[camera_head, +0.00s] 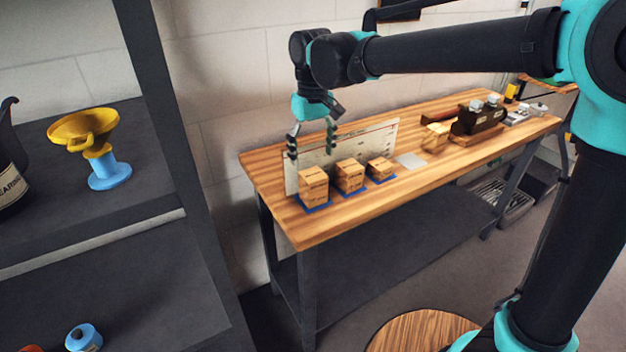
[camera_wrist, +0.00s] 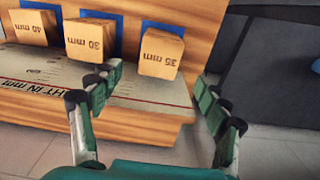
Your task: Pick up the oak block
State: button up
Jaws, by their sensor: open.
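Three light wooden blocks stand in a row on blue pads near the bench's left end. In the wrist view they read 40 mm (camera_wrist: 34,28), 30 mm (camera_wrist: 90,42) and 35 mm (camera_wrist: 160,54). In the head view they are the left block (camera_head: 313,187), middle block (camera_head: 349,175) and right block (camera_head: 380,168). Another wooden block (camera_head: 434,138) sits farther right along the bench. I cannot tell which is oak. My gripper (camera_head: 312,146) is open and empty, pointing down above the left block, near the board. The wrist view shows its spread fingers (camera_wrist: 157,80) short of the 35 mm block.
A white height-marked board (camera_head: 350,141) stands behind the row. A pale plate (camera_head: 410,161) lies right of the row on the wooden bench (camera_head: 310,230). A dark device (camera_head: 478,119) stands farther right. A shelf at left holds a yellow funnel-like piece (camera_head: 84,128).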

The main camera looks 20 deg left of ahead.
aim_at(313, 174)
jog(key=shift+d+f, duration=0.15)
jog(key=shift+f, duration=3.35)
jog(key=c, duration=1.3)
jog(key=shift+r, duration=0.1)
